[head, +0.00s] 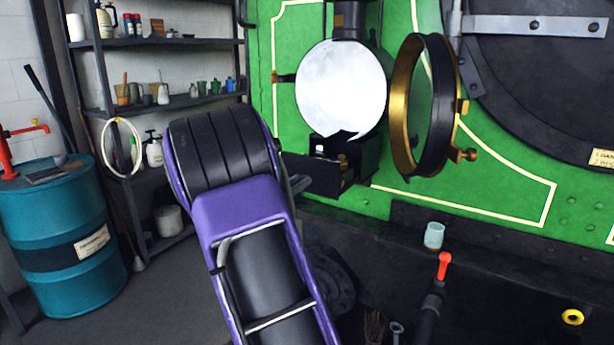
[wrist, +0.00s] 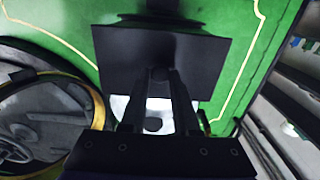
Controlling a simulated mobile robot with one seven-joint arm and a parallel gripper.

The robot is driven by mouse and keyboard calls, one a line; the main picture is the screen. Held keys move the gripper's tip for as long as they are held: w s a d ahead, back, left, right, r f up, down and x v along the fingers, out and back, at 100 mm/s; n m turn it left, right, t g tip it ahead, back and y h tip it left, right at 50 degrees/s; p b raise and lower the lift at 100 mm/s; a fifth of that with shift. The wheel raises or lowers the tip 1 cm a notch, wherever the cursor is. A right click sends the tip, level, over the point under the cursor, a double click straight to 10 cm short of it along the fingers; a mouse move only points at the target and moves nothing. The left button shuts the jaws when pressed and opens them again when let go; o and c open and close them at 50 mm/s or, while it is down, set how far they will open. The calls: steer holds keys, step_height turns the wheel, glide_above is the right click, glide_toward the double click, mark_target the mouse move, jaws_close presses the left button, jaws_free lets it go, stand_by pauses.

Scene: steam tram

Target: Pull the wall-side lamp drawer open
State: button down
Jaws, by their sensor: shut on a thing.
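The lamp (head: 340,85) is on the green front, with a round white reflector and a black base (head: 362,165). The dark drawer (head: 315,175) juts out from the base toward the left. My arm covers its left end. A small brass knob (head: 342,160) shows beside it. In the wrist view, my gripper (wrist: 160,76) has its two fingers close together, reaching to the black boxy lamp part (wrist: 125,62), with the white reflector (wrist: 122,104) behind them. It is shut on the drawer's handle, which the fingers mostly hide. In the head view, my arm hides most of the gripper.
The brass-rimmed lamp door (head: 407,105) hangs open to the right; it also shows in the wrist view (wrist: 98,112). Shelves (head: 165,42) with bottles and pots stand at left, beside a teal drum (head: 60,225). A glass cup (head: 434,236) sits on the ledge below the lamp.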

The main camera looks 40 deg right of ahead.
steer(key=shift+s+a, duration=0.1)
steer(key=shift+a, duration=0.2)
steer(key=c, duration=0.7)
jaws_free()
steer(key=v, duration=1.7)
steer(key=shift+s+a, duration=0.15)
steer(key=shift+a, duration=0.05)
